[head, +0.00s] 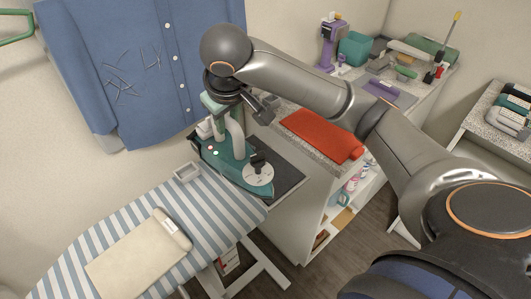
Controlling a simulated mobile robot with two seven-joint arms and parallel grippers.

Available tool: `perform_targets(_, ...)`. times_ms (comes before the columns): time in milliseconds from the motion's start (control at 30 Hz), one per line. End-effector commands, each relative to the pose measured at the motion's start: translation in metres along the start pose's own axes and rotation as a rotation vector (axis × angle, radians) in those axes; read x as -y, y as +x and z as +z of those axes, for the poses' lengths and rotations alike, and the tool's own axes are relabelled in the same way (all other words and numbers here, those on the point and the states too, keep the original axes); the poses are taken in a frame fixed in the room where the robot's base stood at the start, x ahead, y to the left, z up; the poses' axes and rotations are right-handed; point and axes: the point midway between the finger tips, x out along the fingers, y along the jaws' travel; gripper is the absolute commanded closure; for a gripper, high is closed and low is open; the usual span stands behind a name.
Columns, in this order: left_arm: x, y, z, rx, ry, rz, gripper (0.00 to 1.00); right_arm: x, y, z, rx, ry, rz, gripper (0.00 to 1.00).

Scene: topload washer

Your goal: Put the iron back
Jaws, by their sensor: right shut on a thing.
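The iron (232,169) is teal with a pale grey handle. It is over the dark rest plate (289,172) at the far end of the striped ironing board (110,229). I cannot tell whether its base touches the plate. My right gripper (234,108) comes down from above and is shut on the iron at the top of its handle. The wrist and fingers partly hide the grip. My left gripper is not in view.
A folded beige cloth (130,262) lies on the board. A blue shirt (145,60) hangs behind. A red folded cloth (318,136) lies on the speckled counter right of the iron. A purple device (330,45) and several tools stand farther back. My right arm spans above the counter.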

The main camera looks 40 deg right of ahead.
Motion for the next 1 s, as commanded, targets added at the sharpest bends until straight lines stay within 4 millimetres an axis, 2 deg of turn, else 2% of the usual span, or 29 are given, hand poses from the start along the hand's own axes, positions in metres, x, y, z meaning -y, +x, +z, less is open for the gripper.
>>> perform_targets(167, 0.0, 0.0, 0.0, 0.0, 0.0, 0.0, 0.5, 0.0, -0.002, -0.001, -0.006, 0.002, 0.0, 1.0)
perform_targets(367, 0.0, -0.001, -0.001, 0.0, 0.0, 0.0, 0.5, -0.014, 0.014, -0.006, -0.003, 0.007, -0.002, 1.0)
perform_targets(500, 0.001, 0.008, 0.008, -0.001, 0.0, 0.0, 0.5, -0.031, 0.037, -0.012, -0.003, 0.008, -0.002, 1.0)
perform_targets(733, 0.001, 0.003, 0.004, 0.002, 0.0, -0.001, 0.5, -0.068, 0.068, -0.028, -0.004, 0.006, 0.005, 1.0)
perform_targets(900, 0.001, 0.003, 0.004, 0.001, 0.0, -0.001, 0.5, -0.079, 0.102, -0.027, -0.003, 0.004, 0.004, 1.0)
perform_targets(1000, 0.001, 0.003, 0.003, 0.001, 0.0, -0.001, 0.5, -0.085, 0.115, -0.027, -0.005, 0.003, 0.004, 1.0)
